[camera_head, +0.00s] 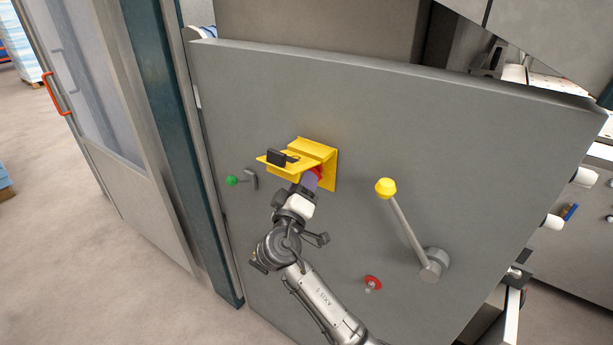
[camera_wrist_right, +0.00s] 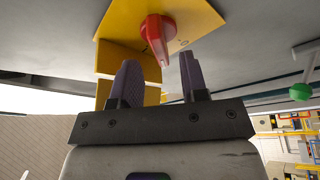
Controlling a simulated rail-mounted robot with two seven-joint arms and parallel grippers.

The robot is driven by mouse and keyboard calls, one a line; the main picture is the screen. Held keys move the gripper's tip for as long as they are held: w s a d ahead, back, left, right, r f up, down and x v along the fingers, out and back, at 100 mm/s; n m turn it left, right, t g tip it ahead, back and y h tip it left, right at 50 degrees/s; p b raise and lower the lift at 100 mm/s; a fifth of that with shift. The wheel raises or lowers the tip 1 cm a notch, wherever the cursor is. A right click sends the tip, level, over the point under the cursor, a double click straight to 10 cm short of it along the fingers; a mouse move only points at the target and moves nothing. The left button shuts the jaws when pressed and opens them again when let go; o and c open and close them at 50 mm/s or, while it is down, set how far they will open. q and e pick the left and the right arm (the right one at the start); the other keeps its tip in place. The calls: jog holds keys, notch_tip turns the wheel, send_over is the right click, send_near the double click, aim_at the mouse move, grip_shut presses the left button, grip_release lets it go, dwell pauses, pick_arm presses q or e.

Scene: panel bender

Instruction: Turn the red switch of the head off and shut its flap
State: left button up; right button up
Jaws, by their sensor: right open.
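The red switch (camera_wrist_right: 157,32) is a pointed knob on a yellow plate (camera_wrist_right: 190,14) in the right wrist view. In the head view only a bit of its red (camera_head: 318,172) shows behind my fingers. The yellow flap (camera_head: 272,165) stands open, sticking out from the grey panel, with a black part (camera_head: 281,158) on it. My right gripper (camera_head: 312,181) is at the yellow housing (camera_head: 326,152). In the right wrist view its dark fingers (camera_wrist_right: 159,66) are apart, with the knob's tip between them; I cannot tell whether they touch it. My left gripper is out of view.
The grey panel (camera_head: 400,115) carries a green knob (camera_head: 231,181) at left, a yellow-tipped lever (camera_head: 407,222) at right and a red button (camera_head: 373,282) below. A teal post (camera_head: 178,150) and a glazed door (camera_head: 85,70) stand at left. The space before the panel's upper right is free.

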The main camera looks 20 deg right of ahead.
jog(key=v, duration=1.1)
